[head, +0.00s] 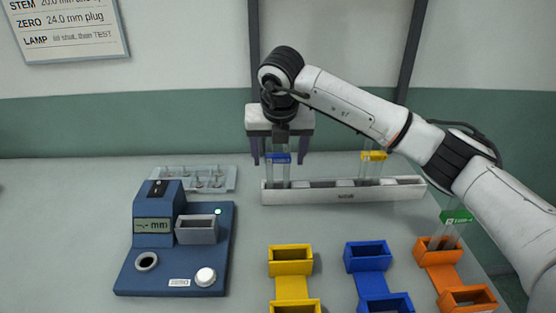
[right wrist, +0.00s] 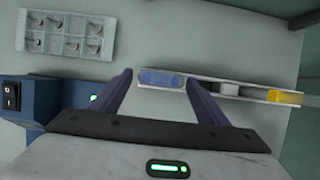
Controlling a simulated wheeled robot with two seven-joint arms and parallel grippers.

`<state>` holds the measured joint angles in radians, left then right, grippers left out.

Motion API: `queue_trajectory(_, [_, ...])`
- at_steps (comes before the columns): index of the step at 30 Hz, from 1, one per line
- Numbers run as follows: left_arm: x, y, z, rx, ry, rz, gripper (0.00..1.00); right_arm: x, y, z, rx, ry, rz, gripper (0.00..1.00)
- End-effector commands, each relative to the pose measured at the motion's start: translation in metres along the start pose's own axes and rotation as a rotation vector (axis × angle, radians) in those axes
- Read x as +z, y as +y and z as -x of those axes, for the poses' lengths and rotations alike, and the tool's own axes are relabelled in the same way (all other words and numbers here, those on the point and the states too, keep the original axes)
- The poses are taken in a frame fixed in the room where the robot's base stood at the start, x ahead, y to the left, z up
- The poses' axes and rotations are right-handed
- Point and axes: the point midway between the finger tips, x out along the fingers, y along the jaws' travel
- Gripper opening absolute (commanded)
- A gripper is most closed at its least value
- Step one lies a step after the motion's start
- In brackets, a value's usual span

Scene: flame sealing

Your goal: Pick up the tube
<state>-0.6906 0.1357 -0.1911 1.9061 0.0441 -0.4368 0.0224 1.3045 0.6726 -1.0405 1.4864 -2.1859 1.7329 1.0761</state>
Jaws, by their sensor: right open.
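A clear tube with a blue cap (head: 279,158) stands upright in the left end of a white rack (head: 345,195). My right gripper (head: 280,162) is open above that end of the rack, with its fingers apart on either side of the blue cap. In the right wrist view the blue-capped tube (right wrist: 162,79) lies between and just beyond the open fingertips (right wrist: 158,82). A yellow-capped tube (head: 373,156) stands farther right in the rack. A green-capped tube (head: 457,217) stands in an orange holder (head: 437,256). My left gripper is not in view.
A blue gauge device (head: 215,250) with a blank "-.- mm" readout stands at left. Behind it lies a clear tray (head: 215,178) of small pegs. Yellow (head: 291,285) and blue (head: 370,283) holders stand in front of the rack. The table's far left is clear.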

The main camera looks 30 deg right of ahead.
Motion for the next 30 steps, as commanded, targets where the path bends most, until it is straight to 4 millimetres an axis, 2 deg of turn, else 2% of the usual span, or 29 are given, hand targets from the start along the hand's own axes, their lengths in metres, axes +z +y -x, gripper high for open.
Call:
queue_trajectory(3, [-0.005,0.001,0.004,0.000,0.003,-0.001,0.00,0.000,0.000,-0.016,-0.001,0.002,0.000,0.69])
queue_trajectory(6, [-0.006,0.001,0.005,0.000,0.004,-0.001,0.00,0.000,0.000,-0.024,-0.001,0.001,0.001,0.69])
queue_trajectory(13, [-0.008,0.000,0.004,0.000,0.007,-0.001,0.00,0.000,0.001,-0.025,0.001,-0.001,0.002,0.69])
queue_trajectory(14, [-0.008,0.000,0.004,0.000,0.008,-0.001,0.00,0.000,0.001,-0.025,0.001,-0.001,0.002,0.65])
queue_trajectory(21, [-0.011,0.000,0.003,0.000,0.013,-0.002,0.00,0.000,0.001,-0.025,0.001,-0.001,0.001,0.25])
queue_trajectory(30, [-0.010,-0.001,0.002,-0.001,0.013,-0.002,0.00,0.002,0.001,-0.021,0.002,-0.002,0.001,0.24])
